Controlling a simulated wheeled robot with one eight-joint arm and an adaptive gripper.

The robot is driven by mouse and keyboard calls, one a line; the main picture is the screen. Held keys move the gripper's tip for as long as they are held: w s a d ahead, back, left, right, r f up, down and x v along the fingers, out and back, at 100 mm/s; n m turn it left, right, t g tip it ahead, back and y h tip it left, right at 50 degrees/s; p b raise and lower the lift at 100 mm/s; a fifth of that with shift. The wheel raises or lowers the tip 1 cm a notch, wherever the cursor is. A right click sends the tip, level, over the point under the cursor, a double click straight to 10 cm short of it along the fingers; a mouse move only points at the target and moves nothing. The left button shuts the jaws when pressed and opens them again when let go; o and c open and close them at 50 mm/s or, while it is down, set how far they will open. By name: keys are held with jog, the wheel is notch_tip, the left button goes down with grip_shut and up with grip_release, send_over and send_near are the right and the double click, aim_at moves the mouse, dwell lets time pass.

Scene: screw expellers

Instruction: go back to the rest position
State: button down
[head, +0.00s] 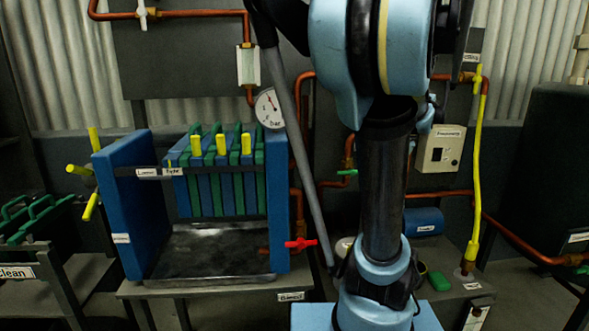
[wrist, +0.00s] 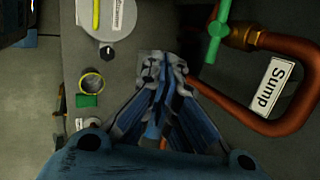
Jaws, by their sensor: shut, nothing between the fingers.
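My gripper (wrist: 163,75) shows in the wrist view, pointing down over a grey surface. Its two fingers are together and nothing shows between them. In the head view my blue and black arm stands upright in front of the scene, right of the middle, and its upper part runs out of the top of the picture. My gripper cannot be made out in the head view.
A blue filter press (head: 109,200) with green and blue plates stands left of my arm. In the wrist view a copper pipe (wrist: 290,47) with a green valve handle (wrist: 219,32) and a "Sump" label (wrist: 274,87) lies right of my gripper. A yellow-rimmed round part (wrist: 92,81) is left.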

jog(key=s+a+f+n+g+h, duration=0.1)
jog(key=s+a+f+n, duration=0.4)
jog(key=s+f+n, duration=0.2)
jog(key=s+a+f+n+g+h, duration=0.1)
jog(key=s+a+f+n, duration=0.4)
jog(key=s+f+n, duration=0.3)
jog(key=s+n, duration=0.2)
jog(key=s, duration=0.1)
jog(key=shift+s+g, duration=0.3)
jog(key=shift+s, duration=0.1)
jog(key=shift+a, duration=0.1)
jog(key=shift+w+f, duration=0.15)
jog(key=shift+w, duration=0.25)
